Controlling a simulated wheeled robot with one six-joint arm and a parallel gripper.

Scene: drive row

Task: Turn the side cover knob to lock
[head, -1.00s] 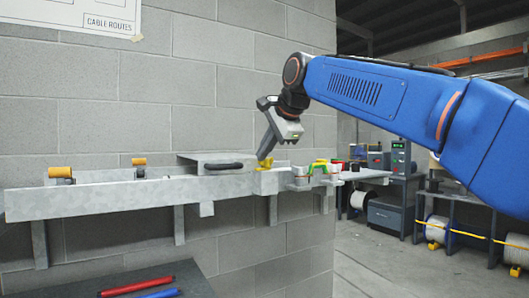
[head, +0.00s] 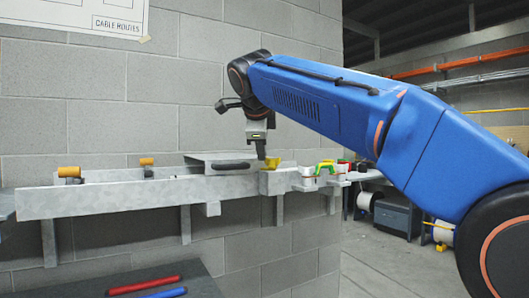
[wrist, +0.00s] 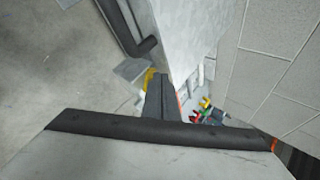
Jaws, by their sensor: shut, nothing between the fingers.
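A yellow knob-like part (head: 274,161) stands on the grey block near the right end of the wall-mounted metal trough. It may be the side cover knob. Its lock marking cannot be read. My gripper (head: 261,156) points down, shut and empty, just left of the yellow part in the head view. Whether the fingertips touch it I cannot tell. In the wrist view my fingers (wrist: 166,102) hide most of the yellow part (wrist: 149,77). A grey cover (head: 205,158) with a black handle (head: 231,166) lies on the trough to the left.
The long metal trough (head: 120,196) runs along the block wall. Two orange-yellow rollers (head: 69,172) sit at its left. Red and blue rods (head: 145,285) lie on a dark surface below.

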